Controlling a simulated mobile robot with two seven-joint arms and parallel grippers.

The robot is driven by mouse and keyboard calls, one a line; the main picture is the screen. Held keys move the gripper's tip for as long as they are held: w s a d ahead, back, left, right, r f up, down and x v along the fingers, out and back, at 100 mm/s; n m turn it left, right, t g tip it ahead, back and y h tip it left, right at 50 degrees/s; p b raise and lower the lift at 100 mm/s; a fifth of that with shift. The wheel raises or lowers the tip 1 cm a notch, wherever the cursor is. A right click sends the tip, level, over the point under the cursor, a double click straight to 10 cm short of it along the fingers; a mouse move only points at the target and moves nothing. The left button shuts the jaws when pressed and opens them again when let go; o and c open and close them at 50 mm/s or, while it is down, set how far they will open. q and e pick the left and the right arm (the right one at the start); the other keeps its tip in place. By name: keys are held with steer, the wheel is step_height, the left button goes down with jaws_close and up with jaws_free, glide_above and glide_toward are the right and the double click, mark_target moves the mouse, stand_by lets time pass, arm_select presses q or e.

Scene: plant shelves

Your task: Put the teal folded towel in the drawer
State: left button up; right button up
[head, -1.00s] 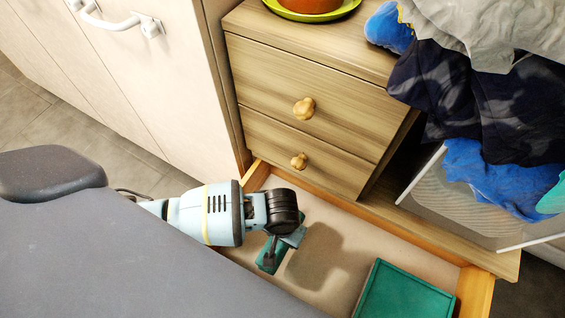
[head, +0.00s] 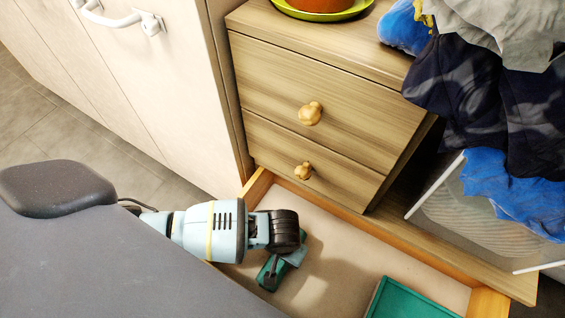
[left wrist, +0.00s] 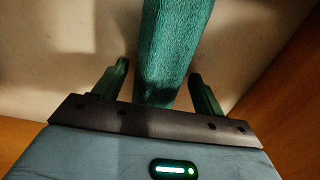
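The teal folded towel (left wrist: 178,45) shows in the left wrist view as a textured strip between the fingers of my left gripper (left wrist: 160,88). The two fingers stand apart, with a visible gap on the left side of the towel. In the head view my left gripper (head: 283,262) is over the left part of the open drawer (head: 337,262). A green piece (head: 269,273) shows beside it there, partly hidden by the gripper. I cannot tell whether the towel touches the drawer floor. My right gripper is not in view.
A green tray-like box (head: 415,302) lies in the drawer's right part. The wooden cabinet (head: 325,95) with gold knobs rises behind the drawer. Clothes (head: 480,95) hang over a basket at the right. A white cupboard (head: 160,90) stands at the left.

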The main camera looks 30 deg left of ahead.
arm_select(q)
steer(key=shift+r, duration=0.1)
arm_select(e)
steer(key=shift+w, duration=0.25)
arm_select(q)
steer(key=shift+r, duration=0.25)
step_height(320, 180, up, 12)
steer(key=p, duration=0.5)
steer(key=shift+f+p, duration=0.2)
steer(key=shift+p, duration=0.15)
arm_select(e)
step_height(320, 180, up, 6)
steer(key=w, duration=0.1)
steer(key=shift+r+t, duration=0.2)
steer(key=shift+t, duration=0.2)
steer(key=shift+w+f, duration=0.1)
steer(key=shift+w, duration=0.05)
